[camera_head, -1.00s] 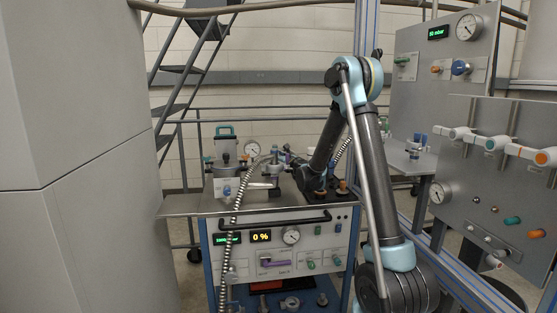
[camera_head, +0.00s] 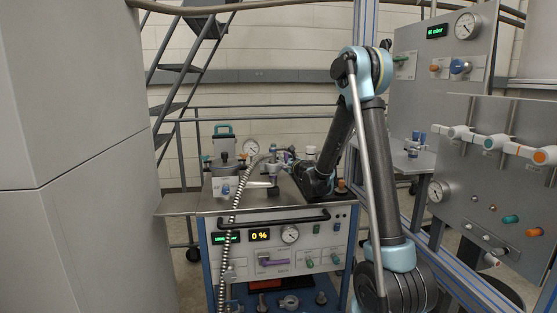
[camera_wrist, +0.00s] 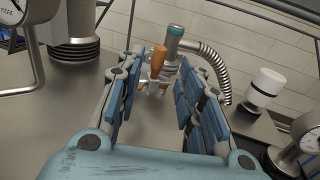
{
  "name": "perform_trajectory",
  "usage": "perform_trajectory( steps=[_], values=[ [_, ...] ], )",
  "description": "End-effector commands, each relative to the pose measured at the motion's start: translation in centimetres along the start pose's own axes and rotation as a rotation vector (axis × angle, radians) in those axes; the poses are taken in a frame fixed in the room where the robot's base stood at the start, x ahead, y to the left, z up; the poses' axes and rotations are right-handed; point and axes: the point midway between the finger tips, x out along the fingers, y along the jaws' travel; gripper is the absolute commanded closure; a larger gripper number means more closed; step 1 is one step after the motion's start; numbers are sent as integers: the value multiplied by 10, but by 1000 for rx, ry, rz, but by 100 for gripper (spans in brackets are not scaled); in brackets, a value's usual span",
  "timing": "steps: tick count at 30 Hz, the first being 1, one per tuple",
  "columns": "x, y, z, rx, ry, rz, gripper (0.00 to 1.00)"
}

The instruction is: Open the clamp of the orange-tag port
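In the wrist view, an orange handle-like piece (camera_wrist: 158,62) stands between the fingers, beside a grey pipe with a teal band (camera_wrist: 173,42). Small metal fittings (camera_wrist: 166,74) sit by its foot; I cannot tell whether they are the port's clamp, or whether it is open. My gripper (camera_wrist: 160,80) is open, its blue-padded fingers to either side of the orange piece and apart from it. In the head view my gripper (camera_head: 287,165) is over the cart's top, small and partly mixed with the fittings there.
A ribbed metal hose (camera_wrist: 212,62) curves right of the pipe. A white-capped fitting (camera_wrist: 265,88) stands at right, and a ribbed metal column (camera_wrist: 75,45) at left. The cart (camera_head: 275,222) has a 0 % display. A valve panel (camera_head: 490,195) stands at the right.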

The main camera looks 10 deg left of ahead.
Motion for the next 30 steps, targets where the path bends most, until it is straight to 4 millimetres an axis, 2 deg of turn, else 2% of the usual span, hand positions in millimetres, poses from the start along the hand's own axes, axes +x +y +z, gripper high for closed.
perform_trajectory(
  steps=[3,9,15,22,23,27,30],
  values=[
    [-23,0,0,0,0,0,66],
    [-50,0,-1,-1,1,1,66],
    [-59,0,-1,0,1,1,66],
    [-59,0,-1,0,1,1,66],
    [-59,0,-1,0,1,1,68],
    [-61,-3,2,17,-1,-9,100],
    [-67,-12,9,64,-5,-40,100]
  ],
)
